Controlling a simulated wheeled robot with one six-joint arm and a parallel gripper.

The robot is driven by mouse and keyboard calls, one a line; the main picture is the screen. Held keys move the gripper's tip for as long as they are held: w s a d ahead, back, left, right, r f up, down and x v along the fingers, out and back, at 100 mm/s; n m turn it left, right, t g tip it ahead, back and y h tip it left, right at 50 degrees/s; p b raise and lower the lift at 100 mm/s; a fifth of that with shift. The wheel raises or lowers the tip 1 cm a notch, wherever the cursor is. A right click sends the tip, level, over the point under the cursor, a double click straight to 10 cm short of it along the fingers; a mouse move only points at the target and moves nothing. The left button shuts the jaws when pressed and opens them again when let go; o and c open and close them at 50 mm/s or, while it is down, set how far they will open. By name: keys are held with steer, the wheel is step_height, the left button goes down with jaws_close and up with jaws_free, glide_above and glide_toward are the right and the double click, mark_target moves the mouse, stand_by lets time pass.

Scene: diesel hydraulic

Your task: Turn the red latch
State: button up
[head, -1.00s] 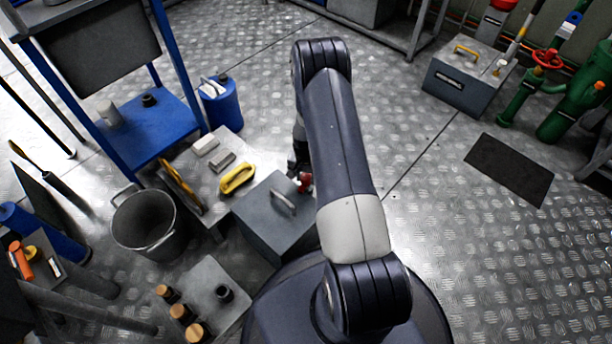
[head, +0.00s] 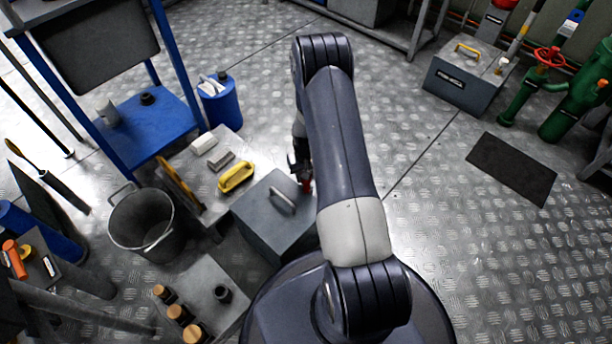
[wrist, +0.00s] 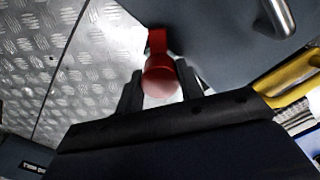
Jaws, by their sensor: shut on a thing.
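The red latch (wrist: 160,78) is on the edge of a dark grey box. In the wrist view its round red end sits between the two fingers of my gripper (wrist: 159,88), which is shut on it. In the head view a little of the red latch (head: 307,186) shows at the right side of the grey box (head: 262,232), beside my arm. My gripper (head: 301,168) is there too, partly hidden by my own arm. The box has a metal handle (head: 282,201) on its lid.
Left of the box, a low grey table holds a yellow-handled thing (head: 236,177) and small blocks. A metal bucket (head: 142,222) and a blue shelf (head: 150,132) stand further left. A grey toolbox (head: 455,85) and green pipes (head: 530,98) are at right. The right floor is mostly open.

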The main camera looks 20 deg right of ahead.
steer(key=n+b, duration=0.1)
steer(key=n, duration=0.3)
steer(key=shift+n, duration=0.3)
steer(key=shift+n+b, duration=0.3)
steer(key=shift+n, duration=1.7)
steer(key=o, duration=1)
step_height(320, 180, up, 11)
steer(key=p, duration=0.3)
steer(key=shift+f+p, duration=0.1)
steer(key=shift+p, duration=0.3)
steer(key=shift+f, duration=0.1)
step_height(320, 180, down, 11)
steer(key=b, duration=0.4)
steer(key=shift+r, duration=0.2)
